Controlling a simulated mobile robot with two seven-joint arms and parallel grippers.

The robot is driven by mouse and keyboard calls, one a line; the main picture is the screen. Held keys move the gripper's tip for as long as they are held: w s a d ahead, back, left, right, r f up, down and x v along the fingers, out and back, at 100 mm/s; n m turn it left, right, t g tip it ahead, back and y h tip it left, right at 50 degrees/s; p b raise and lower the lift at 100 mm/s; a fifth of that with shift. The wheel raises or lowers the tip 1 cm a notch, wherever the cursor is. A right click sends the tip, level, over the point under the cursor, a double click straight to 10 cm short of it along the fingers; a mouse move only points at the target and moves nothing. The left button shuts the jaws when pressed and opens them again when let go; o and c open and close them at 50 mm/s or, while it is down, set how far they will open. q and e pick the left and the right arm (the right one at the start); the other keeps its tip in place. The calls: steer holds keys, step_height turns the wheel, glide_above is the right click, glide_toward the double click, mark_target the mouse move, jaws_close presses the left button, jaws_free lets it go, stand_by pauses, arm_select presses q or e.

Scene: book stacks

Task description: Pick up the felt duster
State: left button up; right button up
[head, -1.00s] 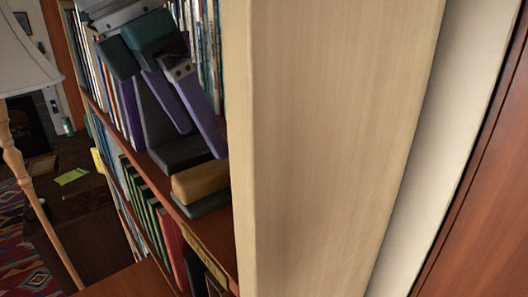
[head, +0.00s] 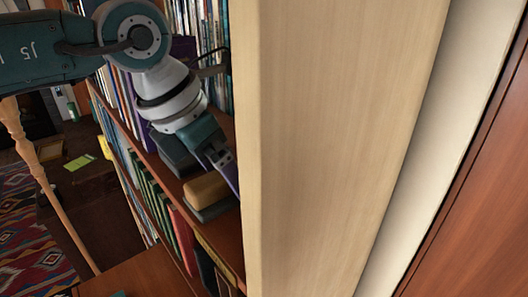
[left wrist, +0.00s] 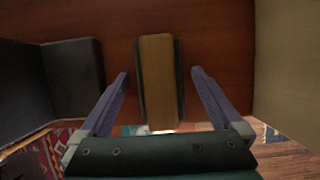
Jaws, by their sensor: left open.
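The felt duster (head: 206,189) is a tan block on a dark grey felt pad. It lies on the wooden shelf near the shelf's front edge. In the left wrist view the duster (left wrist: 158,82) stands upright in the picture, between the two purple fingers. My left gripper (left wrist: 160,74) is open, with one finger to each side of the duster and a visible gap on both sides. My right gripper is not in view.
A black bookend (head: 174,155) stands left of the duster, and it also shows in the left wrist view (left wrist: 72,78). A pale upright panel (head: 330,150) closes in on the right. Books (head: 160,210) fill the shelf below. A lamp stand (head: 50,190) is at far left.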

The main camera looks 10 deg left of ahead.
arm_select(q)
steer(key=shift+f+b, duration=0.15)
steer(key=shift+b, duration=0.15)
steer(key=shift+c, duration=0.2)
steer(key=c, duration=1.3)
